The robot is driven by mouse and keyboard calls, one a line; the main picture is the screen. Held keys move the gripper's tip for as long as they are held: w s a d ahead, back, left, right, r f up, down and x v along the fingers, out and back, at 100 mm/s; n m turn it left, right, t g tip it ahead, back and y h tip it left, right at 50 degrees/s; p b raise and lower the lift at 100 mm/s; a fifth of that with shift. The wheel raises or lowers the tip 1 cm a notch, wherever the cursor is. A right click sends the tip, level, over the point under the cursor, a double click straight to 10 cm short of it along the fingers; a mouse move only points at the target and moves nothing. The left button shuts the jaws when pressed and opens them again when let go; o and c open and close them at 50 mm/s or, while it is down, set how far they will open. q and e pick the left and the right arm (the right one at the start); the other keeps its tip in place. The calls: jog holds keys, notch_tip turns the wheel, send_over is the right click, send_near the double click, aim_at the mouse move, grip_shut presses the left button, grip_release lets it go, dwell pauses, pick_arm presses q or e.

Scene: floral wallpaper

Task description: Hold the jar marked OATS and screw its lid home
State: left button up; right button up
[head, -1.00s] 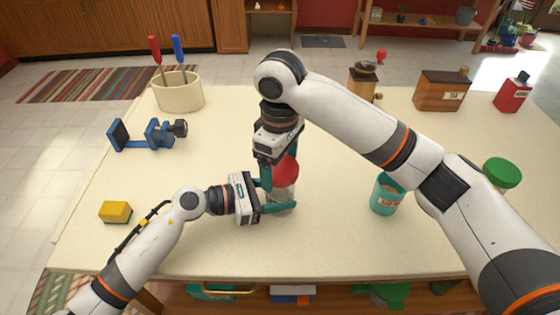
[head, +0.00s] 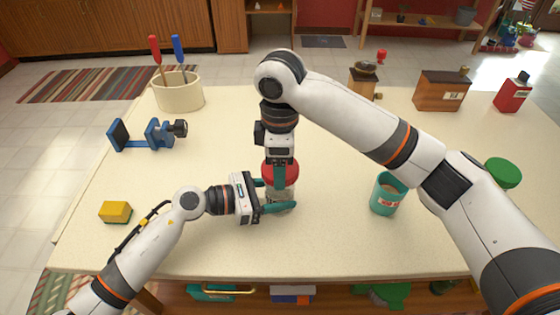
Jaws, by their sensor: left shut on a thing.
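A clear jar (head: 280,195) with a red lid (head: 268,172) stands upright on the table near the middle. Its label is hidden, so I cannot read OATS on it. My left gripper (head: 279,199) is shut on the jar's body from the left, with one teal finger across its front. My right gripper (head: 280,176) points straight down over the lid. One teal finger hangs in front of the lid and the other is hidden behind, so I cannot tell if it grips. The lid sits on the jar's top; its seating is not clear.
A teal cup (head: 387,195) and a green-lidded item (head: 502,172) stand to the right, near my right arm. A yellow sponge (head: 115,212), a blue clamp-like tool (head: 150,135) and a cream crock (head: 180,95) are left. A wooden box (head: 440,92) stands at the back right.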

jog(key=m, duration=1.2)
jog(key=shift+m, duration=0.4)
jog(key=o, duration=0.8)
jog(key=n, duration=1.2)
jog(key=shift+n, duration=0.4)
